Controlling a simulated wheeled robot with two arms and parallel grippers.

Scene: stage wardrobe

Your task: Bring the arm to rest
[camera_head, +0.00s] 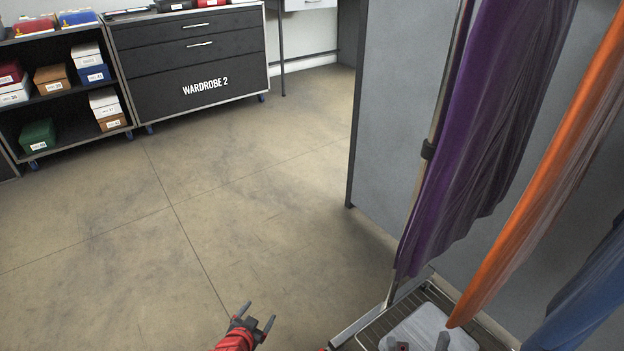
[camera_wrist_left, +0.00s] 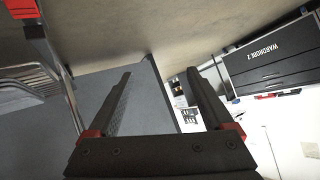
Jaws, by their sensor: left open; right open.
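My left gripper (camera_head: 259,312) is at the bottom of the head view, above bare floor, with its two dark fingers apart and nothing between them. The left wrist view shows the same gripper (camera_wrist_left: 160,73) with its fingers spread and empty. My right gripper (camera_head: 415,343) shows only its grey fingertips at the bottom edge of the head view. They are apart, in front of a clear plastic box on the rack's wire shelf. The rest of the right gripper is out of frame.
A garment rack (camera_head: 438,114) with a purple garment (camera_head: 487,130) and an orange one (camera_head: 545,190) stands at the right, by a grey partition (camera_head: 385,110). The Wardrobe 2 drawer cabinet (camera_head: 190,60) and a shoe-box shelf (camera_head: 60,108) stand at the back. The middle floor is clear.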

